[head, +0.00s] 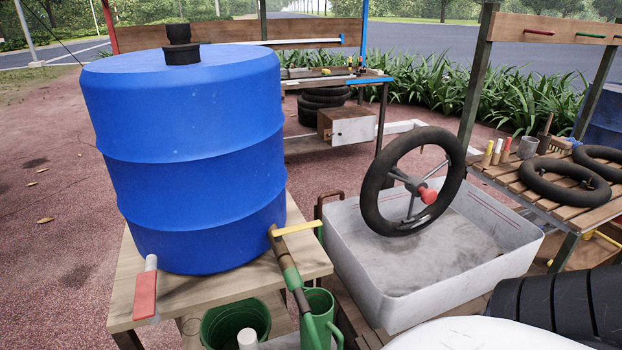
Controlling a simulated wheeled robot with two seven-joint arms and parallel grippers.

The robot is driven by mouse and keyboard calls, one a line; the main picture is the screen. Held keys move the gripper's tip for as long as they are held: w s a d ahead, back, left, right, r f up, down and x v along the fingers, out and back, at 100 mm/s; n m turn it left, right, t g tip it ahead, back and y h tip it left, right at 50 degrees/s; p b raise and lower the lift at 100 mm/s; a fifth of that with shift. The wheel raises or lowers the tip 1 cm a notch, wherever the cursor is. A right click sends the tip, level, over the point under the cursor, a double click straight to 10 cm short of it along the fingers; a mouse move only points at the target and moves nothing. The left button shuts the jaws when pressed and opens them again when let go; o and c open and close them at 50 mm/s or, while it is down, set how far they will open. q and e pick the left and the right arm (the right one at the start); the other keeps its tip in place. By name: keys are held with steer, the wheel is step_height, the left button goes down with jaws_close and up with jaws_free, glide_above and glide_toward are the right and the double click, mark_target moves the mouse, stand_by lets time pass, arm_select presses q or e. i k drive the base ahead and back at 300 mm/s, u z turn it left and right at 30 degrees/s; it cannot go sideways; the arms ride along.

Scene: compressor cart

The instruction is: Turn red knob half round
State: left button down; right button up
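A red knob (428,195) sits at the hub of a black spoked wheel (373,190), which stands upright over a white basin. The knob faces right and toward me, and nothing touches it. A second red part, a flat red handle (145,296) on a pale stem, sticks out low at the left of the blue barrel. Neither of my grippers can be made out in the head view.
The blue barrel (190,160) stands on a wooden table (120,300) at left. The white basin (460,265) is below the wheel. A green watering can (318,325) is in front. A slatted bench (550,205) holds tyres at right. A black ribbed shape (560,305) fills the lower right.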

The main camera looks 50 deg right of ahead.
mark_target(429, 196)
steer(key=u, duration=1.25)
steer(key=k, duration=1.7)
steer(key=z, duration=1.8)
